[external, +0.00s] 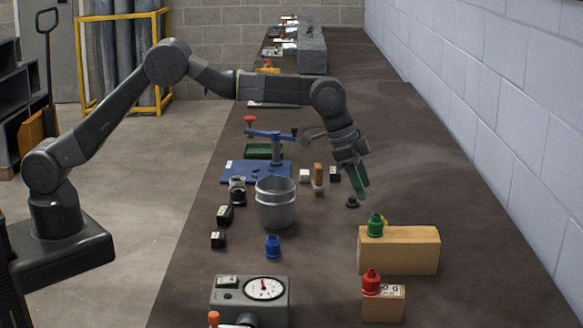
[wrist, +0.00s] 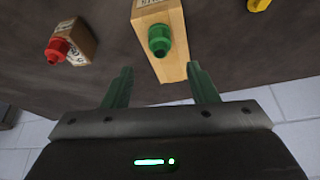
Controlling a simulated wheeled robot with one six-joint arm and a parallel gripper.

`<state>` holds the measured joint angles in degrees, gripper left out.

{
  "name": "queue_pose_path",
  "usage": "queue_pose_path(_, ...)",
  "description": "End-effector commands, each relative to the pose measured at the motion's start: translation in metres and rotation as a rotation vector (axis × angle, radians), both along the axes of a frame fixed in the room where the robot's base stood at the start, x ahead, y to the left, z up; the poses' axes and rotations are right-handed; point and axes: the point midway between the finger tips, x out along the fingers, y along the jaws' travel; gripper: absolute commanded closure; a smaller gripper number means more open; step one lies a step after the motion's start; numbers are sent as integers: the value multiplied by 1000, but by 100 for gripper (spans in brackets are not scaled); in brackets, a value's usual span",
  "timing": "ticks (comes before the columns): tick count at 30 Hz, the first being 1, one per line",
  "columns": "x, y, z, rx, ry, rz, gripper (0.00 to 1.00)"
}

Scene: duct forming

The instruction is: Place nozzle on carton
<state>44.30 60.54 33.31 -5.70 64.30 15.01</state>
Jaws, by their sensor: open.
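My gripper (external: 361,194) points down over the right half of the bench, with its green fingers apart and nothing between them. In the wrist view the gripper (wrist: 160,67) also shows open. A green nozzle (external: 375,225) appears to stand on a long tan carton (external: 405,252); it shows ahead of the fingertips in the wrist view (wrist: 160,40). A red nozzle (external: 371,282) appears to stand on a smaller labelled carton (external: 384,305), and shows at the left of the wrist view (wrist: 58,48). A blue nozzle (external: 273,246) stands on the bench.
A grey bucket (external: 275,204) and a blue fixture (external: 256,170) stand left of my gripper. A dial gauge box (external: 250,299) is at the front. A yellow item (wrist: 257,5) is partly visible. A block wall (external: 500,130) runs along the right.

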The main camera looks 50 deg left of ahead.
Motion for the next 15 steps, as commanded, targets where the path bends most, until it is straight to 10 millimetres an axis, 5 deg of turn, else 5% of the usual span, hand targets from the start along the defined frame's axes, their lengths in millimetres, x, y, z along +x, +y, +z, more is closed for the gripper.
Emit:
queue_pose_path(6,-5,8,23,0,0,0,47)
queue_pose_path(15,-6,10,28,1,1,0,47)
